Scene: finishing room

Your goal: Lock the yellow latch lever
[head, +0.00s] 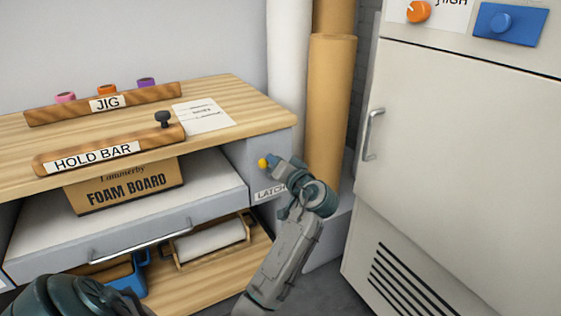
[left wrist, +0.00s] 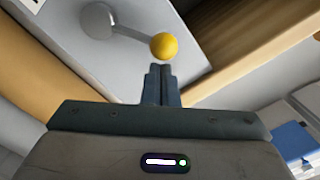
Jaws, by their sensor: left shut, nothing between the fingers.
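The latch lever has a yellow ball knob (head: 263,162) at the grey side panel of the bench, above a label reading LATCH, partly hidden by my arm. In the left wrist view the yellow knob (left wrist: 164,46) sits at the end of a thin grey arm (left wrist: 130,31) running from a round grey pivot (left wrist: 96,18). My left gripper (head: 273,160) is shut and empty, its tips right beside the knob. In the left wrist view the closed fingertips (left wrist: 160,70) are just below the knob; whether they touch it I cannot tell. My right gripper is not in view.
The bench top (head: 225,95) carries a JIG rack (head: 150,97), a HOLD BAR (head: 110,150) and a paper sheet (head: 204,116). Below are a foam board box (head: 125,186) and a drawer (head: 200,205). A pale cabinet (head: 450,140) stands right; tall rolls (head: 330,110) stand behind my gripper.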

